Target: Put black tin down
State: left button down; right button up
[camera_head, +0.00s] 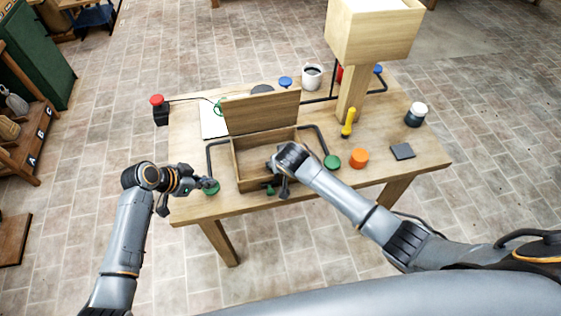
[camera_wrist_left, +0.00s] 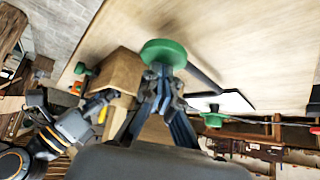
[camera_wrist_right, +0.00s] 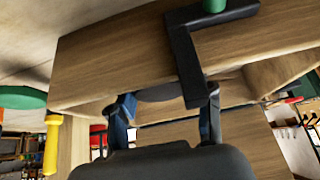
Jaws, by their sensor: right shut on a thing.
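My right gripper (camera_head: 281,172) is over the open wooden box (camera_head: 250,184), near its right side. In the right wrist view the right fingers (camera_wrist_right: 166,105) stand apart with a dark round thing (camera_wrist_right: 160,92) between them, probably the black tin. It is partly hidden behind a black bar and the box wall, and the arm hides it in the head view. I cannot tell whether it touches the box floor. My left gripper (camera_head: 205,184) is at a green knob (camera_head: 211,188) left of the box. In the left wrist view its fingertips are close together at the knob (camera_wrist_left: 163,52).
The box lid (camera_head: 262,112) stands open. Right of the box are a green knob (camera_head: 332,162), an orange cylinder (camera_head: 359,158), a dark square pad (camera_head: 402,151) and a white-lidded jar (camera_head: 416,115). A wooden post (camera_head: 353,95) and a mug (camera_head: 312,77) stand behind.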

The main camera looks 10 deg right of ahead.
jog(key=shift+f, duration=0.15)
jog(key=o, duration=1.2)
jog(key=v, duration=1.2)
jog(key=shift+r, duration=0.2)
